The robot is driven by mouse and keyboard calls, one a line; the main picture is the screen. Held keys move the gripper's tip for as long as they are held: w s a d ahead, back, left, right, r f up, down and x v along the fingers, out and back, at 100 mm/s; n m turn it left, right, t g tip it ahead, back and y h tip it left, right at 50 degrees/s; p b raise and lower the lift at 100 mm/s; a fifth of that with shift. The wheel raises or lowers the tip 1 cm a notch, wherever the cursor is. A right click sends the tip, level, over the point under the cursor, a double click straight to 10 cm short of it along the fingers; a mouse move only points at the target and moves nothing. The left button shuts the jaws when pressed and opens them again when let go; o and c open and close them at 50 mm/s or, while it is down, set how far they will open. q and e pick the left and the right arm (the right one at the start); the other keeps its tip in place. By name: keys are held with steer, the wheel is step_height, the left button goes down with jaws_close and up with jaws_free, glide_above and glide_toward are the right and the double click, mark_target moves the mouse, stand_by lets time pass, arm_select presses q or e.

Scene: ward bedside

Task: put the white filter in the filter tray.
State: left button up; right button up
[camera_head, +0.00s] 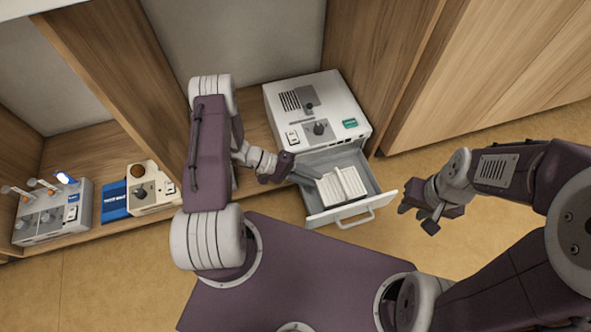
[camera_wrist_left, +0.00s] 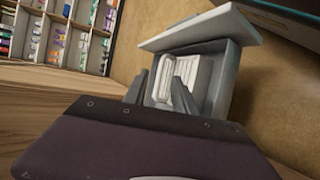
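The white filter (camera_head: 343,185) is a ribbed white block lying inside the filter tray (camera_head: 377,190), a grey drawer with a white front pulled out of the white machine (camera_head: 345,98). In the left wrist view, the filter (camera_wrist_left: 184,76) lies in the tray (camera_wrist_left: 229,84) beyond my fingers. My left gripper (camera_head: 308,174) reaches over the tray's left side beside the filter. In the left wrist view my left gripper (camera_wrist_left: 162,92) has its fingers apart; contact with the filter cannot be told. My right gripper (camera_head: 418,215) is open and empty, right of the tray front.
A beige device (camera_head: 152,190), a blue box (camera_head: 115,200) and a grey device with knobs (camera_head: 50,215) stand on the shelf at left. Wooden partitions flank the machine. Shelves of small items (camera_wrist_left: 62,35) show in the left wrist view.

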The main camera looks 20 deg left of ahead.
arm_select(q)
steer(key=s+a+r+m+y, duration=0.2)
steer(key=s+a+r+y, duration=0.2)
steer(key=r+y, duration=0.2)
steer(key=s+a+r+m+y, duration=0.1)
steer(key=s+a+r+y, duration=0.3)
steer(key=r+y, duration=0.3)
step_height(320, 180, up, 4)
steer(key=shift+s+f+m+g, duration=0.1)
steer(key=shift+s+m+g, duration=0.3)
steer(key=shift+s, duration=0.1)
